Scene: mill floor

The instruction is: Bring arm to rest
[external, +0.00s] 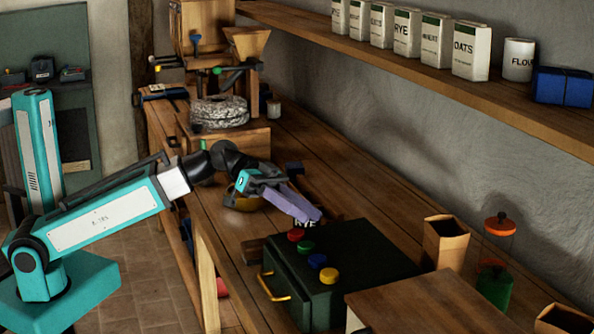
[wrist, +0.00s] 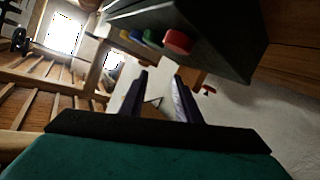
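My arm reaches from the teal base at the left over the wooden bench (external: 216,208). My gripper (external: 310,217) has purple fingers and points down to the right, just beyond the dark green box. In the wrist view my gripper (wrist: 158,88) shows its two fingers well apart, with a pale and brown shape visible in the gap. I cannot tell how far away that shape is.
The dark green box (external: 362,262) with coloured knobs and a brass handle stands close to my gripper. A brass bowl (external: 241,201) sits under the wrist. A wooden mill (external: 247,50) stands behind. Open cartons and a lantern-like jar (external: 496,279) stand at right. Labelled packets (external: 471,52) line the shelf.

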